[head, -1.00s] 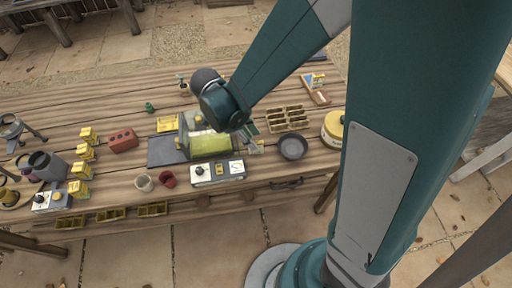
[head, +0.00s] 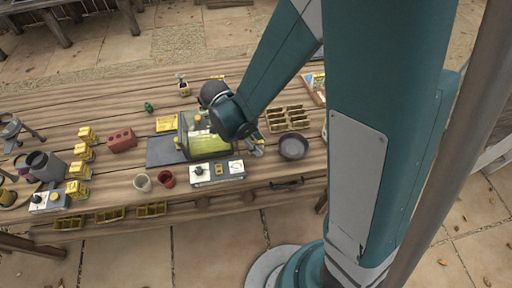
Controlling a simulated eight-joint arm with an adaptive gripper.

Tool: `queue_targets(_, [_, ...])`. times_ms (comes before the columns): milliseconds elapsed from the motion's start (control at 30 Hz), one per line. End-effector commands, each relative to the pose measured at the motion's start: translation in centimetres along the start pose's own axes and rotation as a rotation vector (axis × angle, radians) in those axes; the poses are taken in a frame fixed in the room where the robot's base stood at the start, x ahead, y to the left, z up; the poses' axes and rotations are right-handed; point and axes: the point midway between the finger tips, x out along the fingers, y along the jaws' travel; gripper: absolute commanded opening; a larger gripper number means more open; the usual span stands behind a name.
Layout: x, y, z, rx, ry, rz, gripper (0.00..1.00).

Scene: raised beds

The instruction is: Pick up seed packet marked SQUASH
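No packet lettering is readable, so I cannot tell which thing is the SQUASH packet. A wooden holder with small coloured pieces (head: 316,82), perhaps packets, is at the table's back right, partly hidden by my arm. A flat yellow card-like piece (head: 167,124) lies left of the clear-covered green-yellow case (head: 206,143). My gripper (head: 257,148) is low over the table at the right end of this case, left of the dark bowl. My wrist and arm hide most of it, and its fingers are too small to read.
A dark bowl (head: 293,147) and a compartment tray (head: 289,118) stand right of my gripper. A switch box (head: 217,172), a red cup (head: 167,179) and a pale cup (head: 142,182) line the front. A red brick (head: 122,140) and several yellow holders (head: 78,188) are left.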

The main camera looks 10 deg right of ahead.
Motion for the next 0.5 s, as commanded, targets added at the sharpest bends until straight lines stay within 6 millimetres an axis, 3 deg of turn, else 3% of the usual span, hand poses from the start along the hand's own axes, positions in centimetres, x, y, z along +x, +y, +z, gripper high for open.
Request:
queue_targets(433, [-0.04,-0.01,-0.01,0.0,0.0,0.0,0.28])
queue_targets(500, [-0.04,-0.01,-0.01,0.0,0.0,0.0,0.21])
